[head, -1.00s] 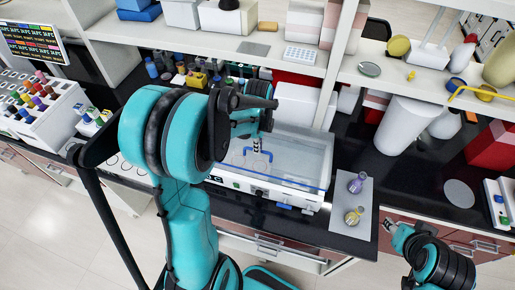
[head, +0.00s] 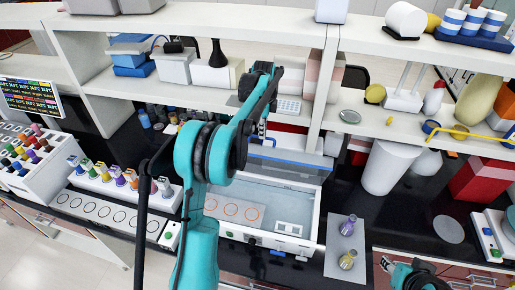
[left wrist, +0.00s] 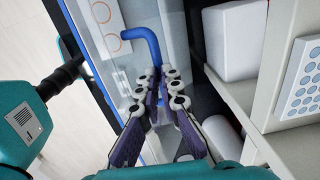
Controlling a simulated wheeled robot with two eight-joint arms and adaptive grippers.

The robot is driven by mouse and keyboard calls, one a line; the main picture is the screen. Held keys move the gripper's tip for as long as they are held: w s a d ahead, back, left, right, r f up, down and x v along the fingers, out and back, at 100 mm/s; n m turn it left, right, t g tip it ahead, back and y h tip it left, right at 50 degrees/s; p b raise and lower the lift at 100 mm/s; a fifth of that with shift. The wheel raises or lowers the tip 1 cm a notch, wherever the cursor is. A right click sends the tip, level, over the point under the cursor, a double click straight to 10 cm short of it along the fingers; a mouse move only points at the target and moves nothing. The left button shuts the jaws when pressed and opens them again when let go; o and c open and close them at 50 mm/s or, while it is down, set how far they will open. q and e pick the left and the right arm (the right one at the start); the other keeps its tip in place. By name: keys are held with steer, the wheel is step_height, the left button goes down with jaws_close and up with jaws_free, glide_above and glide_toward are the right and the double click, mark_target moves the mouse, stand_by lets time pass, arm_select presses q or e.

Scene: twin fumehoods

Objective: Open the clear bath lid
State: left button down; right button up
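The white bath (head: 312,215) stands on the dark bench, and its inside shows, with orange rings on a panel at left and a white rack at right. The clear lid with a blue edge (head: 295,161) is raised, tilted up toward the back. My left gripper (head: 263,132) is above the back of the bath at the lid's blue handle. In the left wrist view, the fingers (left wrist: 158,78) are close together around the end of the blue handle (left wrist: 147,40). My right gripper (head: 387,264) is at the lower right, away from the bath; its fingers are too small to judge.
A shelf (head: 210,88) runs behind the bath, close to the raised lid. Two flasks stand on a pale mat (head: 333,262) right of the bath. A white cylinder (head: 390,168) is behind them. Racks of coloured-cap bottles (head: 125,187) stand to the left.

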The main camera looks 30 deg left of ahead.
arm_select(q)
steer(key=shift+w+a+f+p, duration=0.35)
steer(key=shift+w+f+p, duration=0.15)
steer(key=shift+w, duration=1.4)
steer(key=shift+w+a+f+p, duration=0.4)
steer(key=shift+w+p, duration=0.15)
steer(key=shift+w, duration=1.35)
steer(key=shift+w+a+f+p, duration=0.35)
steer(key=shift+w+f+p, duration=0.15)
steer(key=shift+w, duration=1.4)
arm_select(e)
steer(key=shift+w+a+r, duration=0.1)
steer(key=shift+w+r, duration=0.2)
steer(key=shift+r, duration=0.5)
steer(key=shift+w+r, duration=0.25)
steer(key=shift+r, duration=0.5)
arm_select(q)
steer(key=c, duration=2.3)
jaws_free()
steer(key=o, duration=0.5)
steer(key=shift+o, duration=1)
steer(key=shift+w+f, duration=0.15)
steer(key=shift+w+a+f, duration=0.15)
steer(key=shift+w+a, duration=0.05)
steer(key=shift+w, duration=0.05)
arm_select(e)
steer(key=shift+w+a, duration=0.15)
steer(key=shift+w, duration=0.15)
